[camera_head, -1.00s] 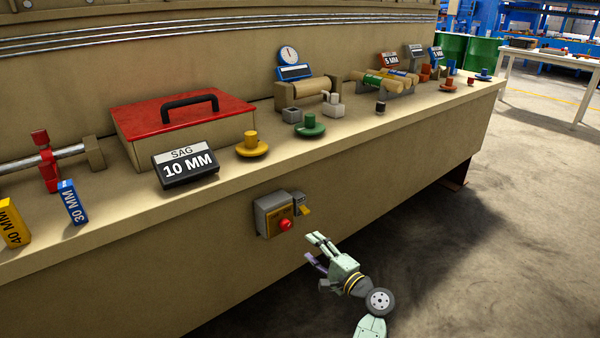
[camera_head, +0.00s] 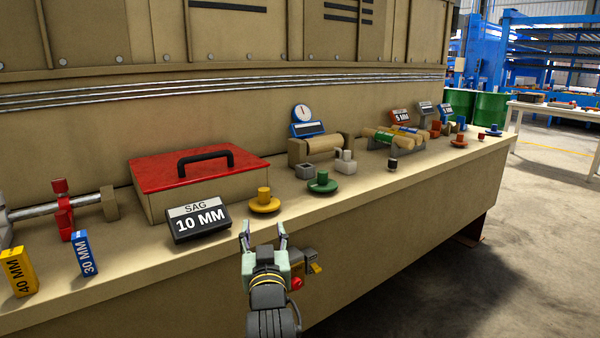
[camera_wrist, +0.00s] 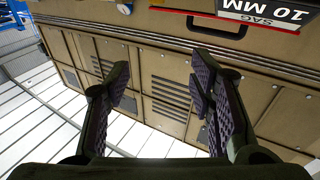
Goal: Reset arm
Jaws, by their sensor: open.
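My gripper (camera_head: 264,236) is open and empty in the head view. It is in front of the bench's front edge, pointing away from me with its fingers up near the level of the bench top. It partly covers the grey control box with a red button (camera_head: 297,283) on the bench's front face. In the wrist view my gripper's two fingers (camera_wrist: 160,95) stand wide apart with nothing between them. Beyond them the panelled machine wall (camera_wrist: 170,85) shows upside down.
The bench (camera_head: 130,273) carries a red-lidded box (camera_head: 160,172), a SAG 10 MM sign (camera_head: 200,222), a yellow knob (camera_head: 264,205), a green knob (camera_head: 322,184), and blue (camera_head: 85,253) and yellow (camera_head: 18,272) gauge blocks. Open floor (camera_head: 540,230) lies at right.

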